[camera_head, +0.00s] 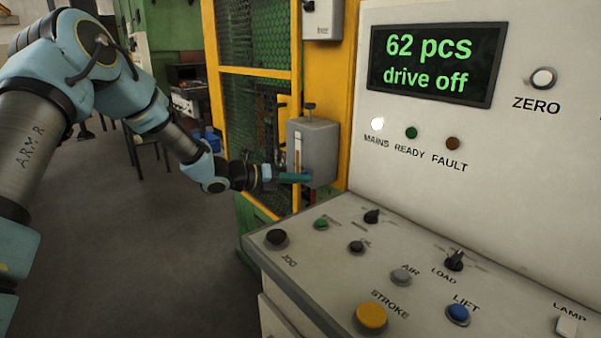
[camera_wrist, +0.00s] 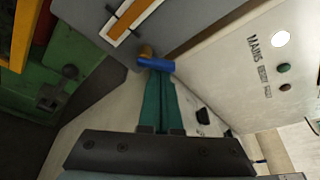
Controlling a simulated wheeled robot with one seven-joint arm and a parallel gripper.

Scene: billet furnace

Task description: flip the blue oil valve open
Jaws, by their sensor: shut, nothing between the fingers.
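The blue oil valve handle (camera_wrist: 155,65) shows in the wrist view on a brass fitting (camera_wrist: 146,51), at the lower edge of the grey oil box (camera_wrist: 180,40). My gripper (camera_wrist: 160,72) has its teal fingers closed together, with their tips at the blue handle. They look touching or very near it; I cannot tell which. In the head view the grey oil box (camera_head: 318,150) hangs by the yellow frame, with a sight glass on its front. My gripper (camera_head: 305,177) is at its underside there and hides most of the valve.
The control panel (camera_head: 290,262) with several knobs and buttons stands right of and below my gripper. The display (camera_head: 433,62) reads "62 pcs drive off". A yellow-framed mesh guard (camera_head: 255,72) is behind the box. Open floor (camera_head: 130,240) lies at left.

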